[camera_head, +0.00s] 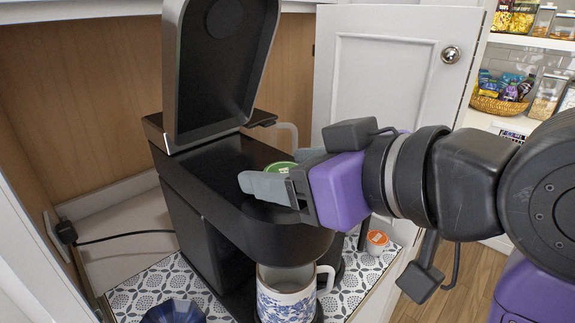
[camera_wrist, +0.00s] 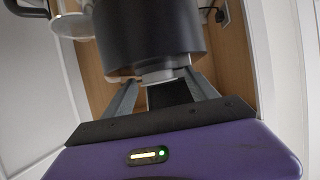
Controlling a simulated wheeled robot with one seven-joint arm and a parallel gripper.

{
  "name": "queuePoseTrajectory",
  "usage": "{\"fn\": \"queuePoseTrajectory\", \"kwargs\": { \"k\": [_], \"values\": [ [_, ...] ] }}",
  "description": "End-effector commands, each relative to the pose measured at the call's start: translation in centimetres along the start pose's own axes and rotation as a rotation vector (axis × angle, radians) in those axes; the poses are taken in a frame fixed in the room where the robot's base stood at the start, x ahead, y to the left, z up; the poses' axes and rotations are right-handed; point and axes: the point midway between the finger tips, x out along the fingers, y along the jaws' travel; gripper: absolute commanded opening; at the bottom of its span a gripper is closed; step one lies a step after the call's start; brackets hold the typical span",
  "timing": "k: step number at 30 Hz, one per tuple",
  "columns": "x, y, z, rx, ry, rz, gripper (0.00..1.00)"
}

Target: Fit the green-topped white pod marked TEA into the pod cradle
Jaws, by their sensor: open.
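The green-topped pod (camera_head: 280,167) is at the top of the black coffee machine's front part, partly hidden behind my gripper's near finger. I cannot read its marking. My gripper (camera_head: 268,169) reaches in from the right, with its fingers open on either side of the pod. In the wrist view, a pale pod side (camera_wrist: 160,76) shows against the black machine head (camera_wrist: 150,38), between the open fingers (camera_wrist: 160,88). The pod cradle is hidden by the gripper and pod, so I cannot tell how deep the pod sits.
The machine's lid (camera_head: 222,65) stands raised behind the gripper. A blue-patterned mug (camera_head: 287,298) stands under the machine head. An orange-topped pod (camera_head: 377,240) is on the patterned mat (camera_head: 143,289) at right. A dark blue object (camera_head: 173,312) is at the front left. A white door (camera_head: 385,80) stands behind.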

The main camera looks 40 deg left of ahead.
Motion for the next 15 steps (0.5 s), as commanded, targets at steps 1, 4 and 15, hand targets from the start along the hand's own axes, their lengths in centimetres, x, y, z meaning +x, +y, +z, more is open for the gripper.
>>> {"fn": "queuePoseTrajectory", "kwargs": {
  "k": [1, 4, 15],
  "values": [
    [0.2, -0.1, 0.3, 0.0, -0.01, -0.005, 0.7],
    [0.2, -0.1, 0.3, 0.0, -0.009, -0.005, 0.7],
    [-4.0, 0.1, 0.2, 0.0, -0.002, 0.002, 0.7]
  ]
}}
